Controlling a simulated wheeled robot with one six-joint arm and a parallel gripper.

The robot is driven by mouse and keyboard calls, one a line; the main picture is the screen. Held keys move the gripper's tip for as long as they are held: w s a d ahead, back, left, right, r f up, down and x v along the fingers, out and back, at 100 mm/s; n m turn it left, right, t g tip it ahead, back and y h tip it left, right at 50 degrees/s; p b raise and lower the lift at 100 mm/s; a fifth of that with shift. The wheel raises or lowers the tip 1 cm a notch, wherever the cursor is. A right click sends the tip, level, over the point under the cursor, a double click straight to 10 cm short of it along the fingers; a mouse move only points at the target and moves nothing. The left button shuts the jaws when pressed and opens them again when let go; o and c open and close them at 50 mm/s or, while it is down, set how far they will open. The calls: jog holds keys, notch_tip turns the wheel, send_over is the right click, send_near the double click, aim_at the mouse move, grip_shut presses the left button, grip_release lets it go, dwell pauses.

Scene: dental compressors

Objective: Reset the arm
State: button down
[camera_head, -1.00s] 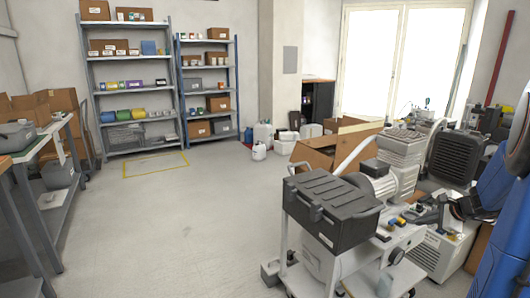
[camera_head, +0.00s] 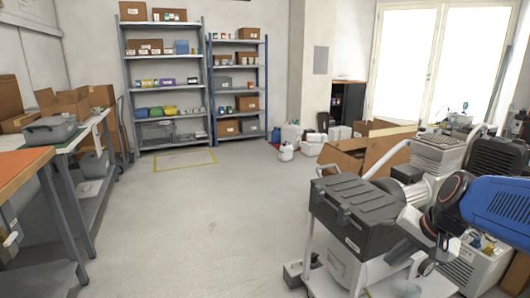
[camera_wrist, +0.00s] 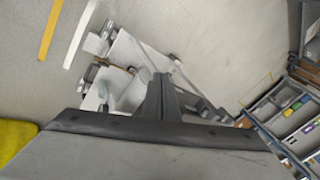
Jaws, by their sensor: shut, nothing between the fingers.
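My arm, blue with a dark wrist (camera_head: 450,205), reaches in from the right over the cart in the head view. In the wrist view my gripper (camera_wrist: 163,88) shows as narrow dark fingers, closed together and empty. It points towards the floor and a light-coloured cart-like frame (camera_wrist: 125,70) beyond. In the head view the fingers are hard to make out among the dark parts beside the black case.
A black lidded case (camera_head: 352,212) stands on the white cart (camera_head: 385,275), close left of my wrist. An open cardboard box (camera_head: 365,152) and machines crowd behind. Shelves (camera_head: 165,78) stand at the back, a workbench (camera_head: 20,170) at left. The middle floor is clear.

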jog(key=s+a+n+h, duration=0.1)
jog(key=s+n, duration=0.3)
jog(key=s, duration=0.2)
jog(key=s+a+f+n+h, duration=0.1)
jog(key=s+a+n, duration=0.1)
jog(key=s+n, duration=0.2)
jog(key=shift+s+a, duration=0.3)
jog(key=shift+s, duration=1.35)
